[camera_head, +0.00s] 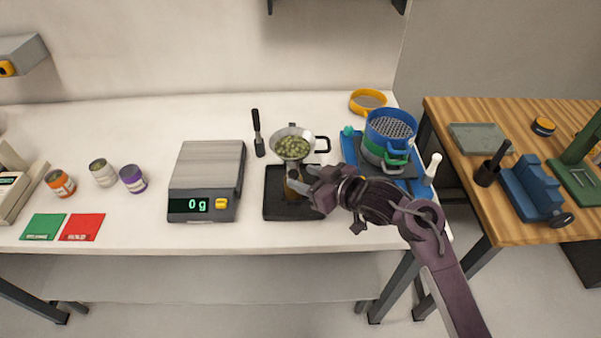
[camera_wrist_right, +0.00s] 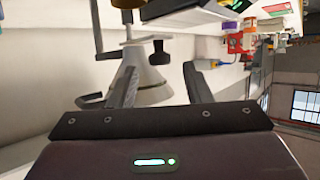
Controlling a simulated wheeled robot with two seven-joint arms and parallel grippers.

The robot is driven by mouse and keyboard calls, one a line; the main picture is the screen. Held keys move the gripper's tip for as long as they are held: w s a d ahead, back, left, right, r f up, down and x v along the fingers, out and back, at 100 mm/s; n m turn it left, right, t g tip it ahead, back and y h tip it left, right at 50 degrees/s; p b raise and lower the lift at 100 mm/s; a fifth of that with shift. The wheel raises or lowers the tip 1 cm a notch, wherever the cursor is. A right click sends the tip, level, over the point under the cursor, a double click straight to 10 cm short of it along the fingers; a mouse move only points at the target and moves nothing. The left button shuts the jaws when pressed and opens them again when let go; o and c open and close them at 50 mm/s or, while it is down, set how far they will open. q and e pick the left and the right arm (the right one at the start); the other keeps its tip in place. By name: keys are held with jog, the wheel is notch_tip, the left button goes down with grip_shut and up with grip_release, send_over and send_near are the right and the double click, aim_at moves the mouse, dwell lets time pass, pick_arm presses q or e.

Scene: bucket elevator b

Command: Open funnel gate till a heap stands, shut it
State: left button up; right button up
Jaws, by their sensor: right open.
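The funnel (camera_head: 292,146) is a metal bowl full of green granules, with a black side handle, standing above a black tray (camera_head: 277,212). A brownish object (camera_head: 293,186) sits on the tray beneath it, partly hidden by my gripper. My right gripper (camera_head: 312,185) is at the tray's right side, just below the funnel. In the right wrist view, which looks upside down, the funnel's pale cone (camera_wrist_right: 150,82) shows beyond my open fingers (camera_wrist_right: 158,85). A dark knob (camera_wrist_right: 159,52) near its narrow neck lies ahead between them, apparently untouched. I cannot tell whether the gate is open. My left gripper is out of view.
A scale (camera_head: 208,165) reading 0 g stands left of the tray.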

jog(key=shift+x, duration=1.2)
grip_shut()
